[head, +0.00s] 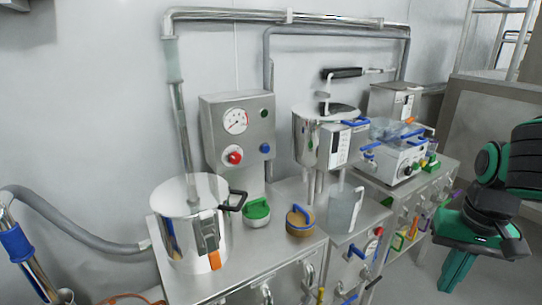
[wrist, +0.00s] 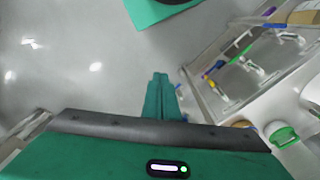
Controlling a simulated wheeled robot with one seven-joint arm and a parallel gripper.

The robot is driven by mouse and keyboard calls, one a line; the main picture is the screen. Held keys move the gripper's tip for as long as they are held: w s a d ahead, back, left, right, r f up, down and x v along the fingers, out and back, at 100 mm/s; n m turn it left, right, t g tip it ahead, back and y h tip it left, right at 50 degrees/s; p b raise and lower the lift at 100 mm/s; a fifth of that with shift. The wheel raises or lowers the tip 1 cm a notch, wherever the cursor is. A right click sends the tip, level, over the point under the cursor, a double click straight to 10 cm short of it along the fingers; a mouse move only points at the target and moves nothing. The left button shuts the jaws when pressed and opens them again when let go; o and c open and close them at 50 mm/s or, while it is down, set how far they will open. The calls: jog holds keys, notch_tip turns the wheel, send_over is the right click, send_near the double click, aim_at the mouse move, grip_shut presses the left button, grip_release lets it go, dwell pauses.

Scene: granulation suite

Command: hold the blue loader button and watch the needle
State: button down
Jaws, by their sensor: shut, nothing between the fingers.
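The blue loader button (head: 265,148) is on the right side of the grey control box (head: 210,125) on the wall, below a dark green button (head: 264,113). The round white gauge (head: 235,121) sits at the upper left of the box. Its needle is too small to read exactly. A red button (head: 235,157) is below the gauge. My gripper (head: 455,275) is at the far right in the head view, pointing down, well apart from the box. In the wrist view its fingers (wrist: 160,80) are together and empty above the floor. The box does not show there.
A steel pot (head: 187,230) with an orange tag stands on the left bench, near green-topped (head: 257,212) and blue-handled brown (head: 300,220) containers. A clear jug (head: 345,210) and a steel hopper (head: 310,140) stand right of them. Open floor (wrist: 75,70) lies below my gripper.

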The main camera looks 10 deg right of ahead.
jog(key=w+a+f+m+t+y, duration=0.1)
jog(key=w+a+m+t+y, duration=0.1)
jog(key=w+a, duration=0.6)
jog(key=w+a+f+m+t+y, duration=0.2)
jog(key=w+a+m+t, duration=0.15)
jog(key=w, duration=0.85)
jog(key=w+a+f+m+t+y, duration=0.1)
jog(key=w+a+t+y, duration=0.1)
jog(key=w+a, duration=0.65)
jog(key=w+r+m+t, duration=0.3)
jog(key=w+m+t, duration=0.1)
jog(key=w+m, duration=0.3)
jog(key=w+r+m+t, duration=0.3)
jog(key=w+m, duration=0.5)
jog(key=m, duration=0.3)
jog(key=shift+r+t+y, duration=0.3)
jog(key=shift+t+y, duration=0.1)
jog(key=shift+t, duration=0.45)
jog(key=shift+w+m, duration=0.1)
jog(key=shift+m, duration=0.15)
